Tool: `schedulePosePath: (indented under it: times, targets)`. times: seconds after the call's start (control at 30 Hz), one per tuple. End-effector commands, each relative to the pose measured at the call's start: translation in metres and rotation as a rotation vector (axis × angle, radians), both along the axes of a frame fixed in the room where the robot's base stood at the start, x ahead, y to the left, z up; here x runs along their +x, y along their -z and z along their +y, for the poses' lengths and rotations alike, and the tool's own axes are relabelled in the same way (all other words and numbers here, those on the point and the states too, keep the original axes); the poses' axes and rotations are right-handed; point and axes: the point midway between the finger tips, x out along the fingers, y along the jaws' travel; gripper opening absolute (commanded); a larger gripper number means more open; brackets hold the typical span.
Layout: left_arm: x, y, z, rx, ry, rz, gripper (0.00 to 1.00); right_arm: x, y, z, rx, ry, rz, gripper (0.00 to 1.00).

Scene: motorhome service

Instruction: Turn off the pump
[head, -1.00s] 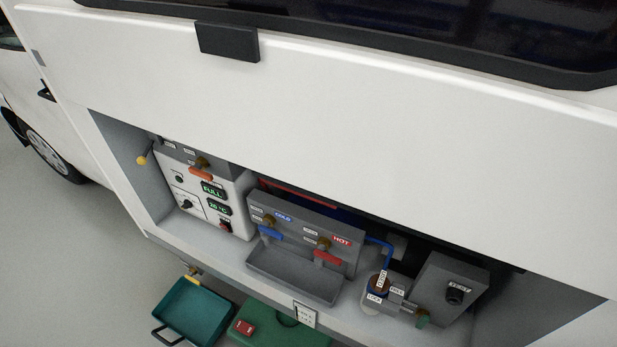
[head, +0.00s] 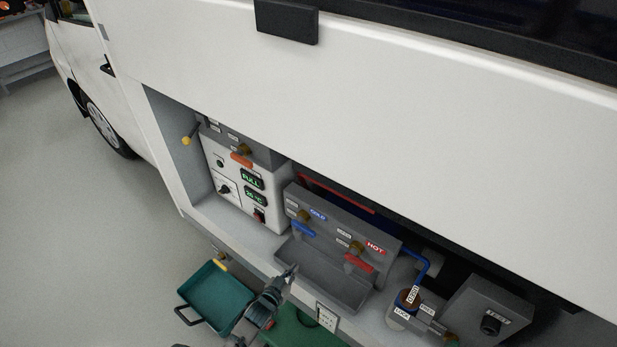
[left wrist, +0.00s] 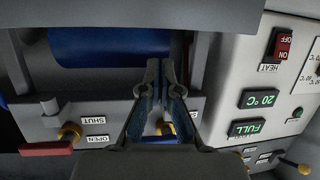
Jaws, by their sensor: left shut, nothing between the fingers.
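The white control box (head: 226,176) stands at the left of the open service bay. It has lit FULL (head: 251,179) and 20 °C displays, a dark rotary knob (head: 225,189) and a red rocker switch (head: 259,215). In the left wrist view, upside down, this red switch (left wrist: 282,45) is labelled HEAT. I cannot read a pump label in either view. My left gripper (head: 291,271) is shut and empty, in front of the grey tray and below the box, touching no control. Its fingers (left wrist: 160,75) also show in the wrist view. My right gripper is not visible.
The grey valve panel (head: 335,222) has a blue COLD lever (head: 304,230) and a red HOT lever (head: 359,263). The grey tray (head: 322,278) juts out below them. A teal tray (head: 217,297) stands on the floor. A yellow-tipped lever (head: 187,140) is left of the box.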

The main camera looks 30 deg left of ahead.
Motion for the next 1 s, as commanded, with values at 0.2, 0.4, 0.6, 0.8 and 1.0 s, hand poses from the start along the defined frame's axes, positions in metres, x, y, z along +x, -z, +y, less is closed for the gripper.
schedulePosePath:
  times: [0.2,0.4,0.6,0.8,1.0]
  targets:
    - [0.028,-0.191,0.030,-0.005,0.050,-0.577,0.00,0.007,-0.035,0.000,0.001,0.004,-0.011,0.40]
    - [0.008,-0.282,0.030,0.003,0.121,-0.854,0.00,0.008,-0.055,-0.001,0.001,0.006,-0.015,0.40]
    - [0.002,-0.299,0.029,0.005,0.138,-0.905,0.00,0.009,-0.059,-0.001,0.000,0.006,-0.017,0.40]
    - [0.002,-0.298,0.029,0.004,0.137,-0.902,0.00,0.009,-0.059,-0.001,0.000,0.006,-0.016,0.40]
    - [0.013,-0.306,0.028,0.005,0.137,-0.903,0.00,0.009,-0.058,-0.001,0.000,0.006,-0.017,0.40]
